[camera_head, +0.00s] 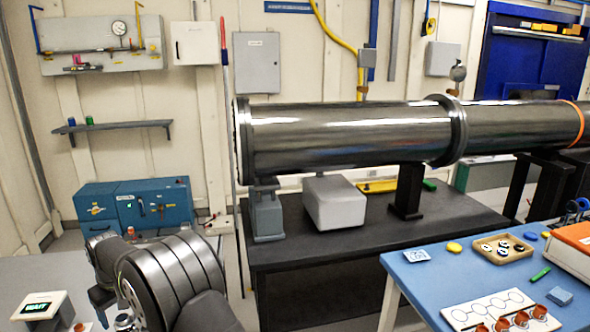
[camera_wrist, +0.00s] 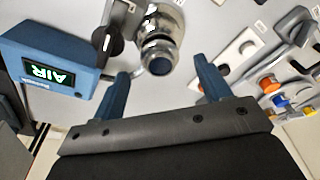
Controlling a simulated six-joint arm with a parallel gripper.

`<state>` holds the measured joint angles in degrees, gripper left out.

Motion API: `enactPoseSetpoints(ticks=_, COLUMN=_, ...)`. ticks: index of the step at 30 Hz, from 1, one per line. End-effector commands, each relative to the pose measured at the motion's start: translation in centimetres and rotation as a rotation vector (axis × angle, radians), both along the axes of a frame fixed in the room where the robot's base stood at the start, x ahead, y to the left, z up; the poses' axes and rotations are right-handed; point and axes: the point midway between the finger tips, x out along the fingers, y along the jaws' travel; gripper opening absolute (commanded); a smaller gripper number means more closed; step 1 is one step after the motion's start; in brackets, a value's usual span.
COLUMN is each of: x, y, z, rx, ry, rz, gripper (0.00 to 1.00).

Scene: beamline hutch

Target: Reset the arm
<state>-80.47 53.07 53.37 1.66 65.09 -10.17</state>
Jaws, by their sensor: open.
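My gripper (camera_wrist: 165,86) shows in the wrist view with its two blue fingers wide apart and nothing between them. A silvery metal fitting (camera_wrist: 160,50) with a round dark end lies just beyond the fingertips, apart from them as far as I can tell. In the head view my dark, ribbed arm bends low at the bottom left, over the grey table (camera_head: 35,270). The arm hides most of what is around the gripper there.
In the wrist view, a blue box (camera_wrist: 45,60) reading AIR and a black knob (camera_wrist: 107,42) are left; coloured knobs (camera_wrist: 272,90) are right. In the head view, a WAIT display (camera_head: 40,308) stands bottom left, a large steel tube (camera_head: 340,135) behind, and a cluttered blue table (camera_head: 415,290) right.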

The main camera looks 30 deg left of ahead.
Motion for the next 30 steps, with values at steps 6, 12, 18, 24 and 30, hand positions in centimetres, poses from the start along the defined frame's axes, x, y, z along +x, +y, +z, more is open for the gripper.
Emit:
enactPoseSetpoints(ticks=6, x=0.0, y=0.3, z=-1.8, rx=0.0, ry=0.0, rz=0.0, gripper=0.7)
enactPoseSetpoints(ticks=12, x=0.0, y=0.3, z=-1.7, rx=0.001, ry=0.0, rz=0.0, gripper=0.7)
enactPoseSetpoints(ticks=18, x=0.0, y=0.3, z=-1.6, rx=0.001, ry=0.0, rz=0.0, gripper=0.7)
enactPoseSetpoints(ticks=24, x=0.0, y=0.1, z=0.0, rx=0.004, ry=-0.001, rz=0.0, gripper=0.7)
enactPoseSetpoints(ticks=30, x=0.0, y=-0.4, z=3.7, rx=0.006, ry=-0.001, rz=0.0, gripper=0.7)
